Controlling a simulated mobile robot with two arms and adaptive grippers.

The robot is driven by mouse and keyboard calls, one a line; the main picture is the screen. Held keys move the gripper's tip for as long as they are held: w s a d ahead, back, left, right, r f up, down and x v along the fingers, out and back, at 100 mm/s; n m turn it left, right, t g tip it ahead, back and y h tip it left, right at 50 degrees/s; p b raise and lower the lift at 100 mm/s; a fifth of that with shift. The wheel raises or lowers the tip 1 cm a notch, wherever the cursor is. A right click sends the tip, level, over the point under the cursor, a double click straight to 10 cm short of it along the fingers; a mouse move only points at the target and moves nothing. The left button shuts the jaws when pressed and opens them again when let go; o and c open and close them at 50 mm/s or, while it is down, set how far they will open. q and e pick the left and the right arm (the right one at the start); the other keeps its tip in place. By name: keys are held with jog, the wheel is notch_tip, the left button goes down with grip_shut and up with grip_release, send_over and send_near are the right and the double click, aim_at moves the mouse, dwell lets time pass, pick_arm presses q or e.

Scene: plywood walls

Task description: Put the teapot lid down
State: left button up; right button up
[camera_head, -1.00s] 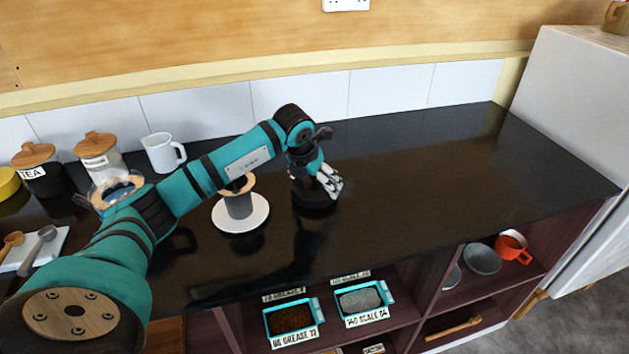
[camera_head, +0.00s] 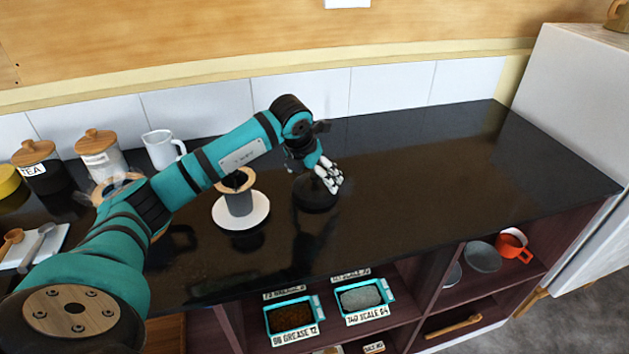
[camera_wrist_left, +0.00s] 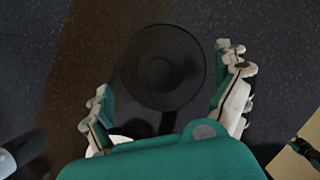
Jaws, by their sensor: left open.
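A dark round lid with a central knob (camera_wrist_left: 160,70) lies below my left gripper in the left wrist view. In the head view it shows as a low black disc (camera_head: 316,200) on the black counter, partly covered by the fingers. My left gripper (camera_head: 331,179) points down just above it. In the left wrist view the fingers (camera_wrist_left: 168,100) are spread apart on either side of the lid, with gaps to its rim. Nothing is held. I cannot tell how close the fingertips are to the counter. My right gripper is not in view.
A grey cylinder with a wooden rim (camera_head: 239,200) stands on a white saucer to the left. A white jug (camera_head: 160,148) and wooden-lidded jars (camera_head: 99,155) stand farther left. The counter (camera_head: 430,180) is clear to the right. Open shelves below hold boxes (camera_head: 362,300) and an orange mug (camera_head: 513,244).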

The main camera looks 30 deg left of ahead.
pick_arm(q)
jog(key=b+v, duration=0.1)
jog(key=v, duration=0.8)
jog(key=shift+r, duration=0.2)
